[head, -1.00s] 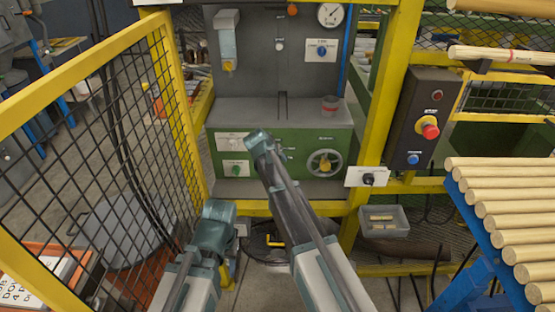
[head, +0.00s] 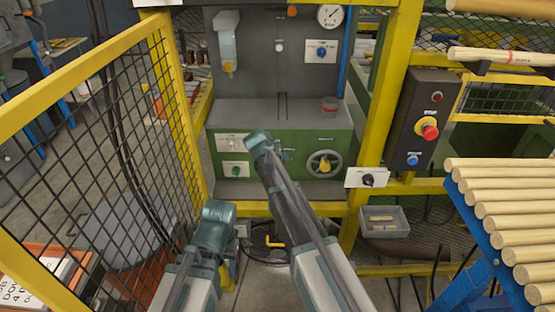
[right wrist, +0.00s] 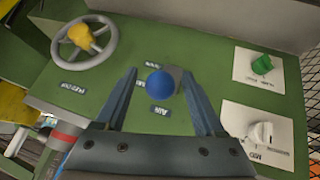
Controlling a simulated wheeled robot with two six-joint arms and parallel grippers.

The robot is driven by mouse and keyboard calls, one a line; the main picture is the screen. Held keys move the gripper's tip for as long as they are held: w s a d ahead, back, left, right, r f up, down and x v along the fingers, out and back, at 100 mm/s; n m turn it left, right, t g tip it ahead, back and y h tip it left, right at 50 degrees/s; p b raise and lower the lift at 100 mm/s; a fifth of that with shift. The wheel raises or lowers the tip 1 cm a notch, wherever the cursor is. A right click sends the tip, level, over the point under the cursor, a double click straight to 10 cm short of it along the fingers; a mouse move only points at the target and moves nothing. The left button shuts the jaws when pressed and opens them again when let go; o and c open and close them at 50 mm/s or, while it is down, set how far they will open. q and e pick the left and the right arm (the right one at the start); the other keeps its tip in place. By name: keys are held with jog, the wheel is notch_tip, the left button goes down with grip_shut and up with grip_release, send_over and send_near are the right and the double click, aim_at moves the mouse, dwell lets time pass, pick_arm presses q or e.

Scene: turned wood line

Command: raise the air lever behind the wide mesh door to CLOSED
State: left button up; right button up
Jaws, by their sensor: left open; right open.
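The wide mesh door (head: 80,79), yellow-framed, stands open at the left in the head view. Beyond it is the green machine front (head: 310,139). The air lever's blue ball knob (right wrist: 160,83) shows in the right wrist view, above an AIR label (right wrist: 160,111). My right gripper (right wrist: 159,75) is open, its two fingers on either side of the knob; contact cannot be told. In the head view the right arm hides the lever and most of that gripper. My left gripper (head: 225,245) is low in front of the machine, open and apart from it; its fingertips are hard to see.
A handwheel (head: 338,163) with a yellow hub and white-plated switches (head: 235,169) flank the lever. A yellow post (head: 385,110) carries a control box with a red stop button (head: 429,130). A rack of wooden rods (head: 500,205) stands at the right.

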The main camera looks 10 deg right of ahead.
jog(key=p+v, duration=1)
jog(key=v, duration=0.3)
jog(key=shift+r, duration=0.35)
jog(key=shift+s+a, duration=0.15)
jog(key=s+a+f+n+g+y, duration=0.1)
jog(key=s+n+g, duration=0.1)
jog(key=s, duration=0.8)
jog(key=s+a+f+n+g+y, duration=0.1)
jog(key=s+a+f+n+g, duration=0.1)
jog(key=s, duration=0.8)
jog(key=s+a+f+n+g+y, duration=0.1)
jog(key=s+a+f+n+g, duration=0.1)
jog(key=s, duration=0.8)
jog(key=shift+g, duration=0.3)
jog(key=shift+w, duration=0.1)
jog(key=shift+c, duration=0.3)
